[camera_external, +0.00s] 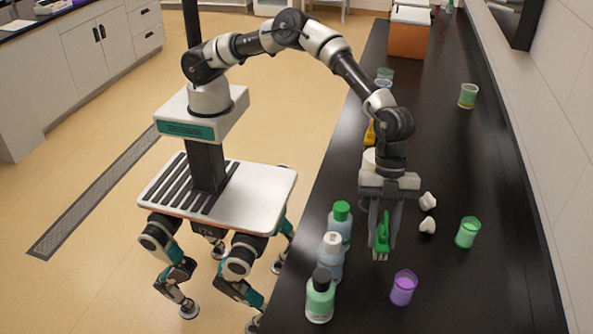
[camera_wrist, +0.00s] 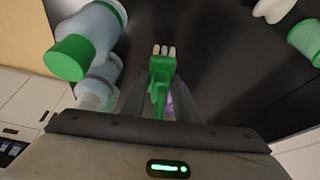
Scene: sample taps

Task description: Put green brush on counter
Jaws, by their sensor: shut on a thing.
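The green brush (camera_external: 382,232) is held upright in my gripper (camera_external: 380,225), with its pale bristle tips pointing down toward the black counter (camera_external: 455,190). My gripper is shut on it. In the wrist view the brush (camera_wrist: 161,80) stands between the fingers, with its pale tips at the far end over the dark counter (camera_wrist: 215,60). Whether the bristles touch the counter or hang just above it cannot be told.
Several bottles, one with a green cap (camera_external: 342,211), stand left of my gripper along the counter's edge. White pieces (camera_external: 428,225) lie close by.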

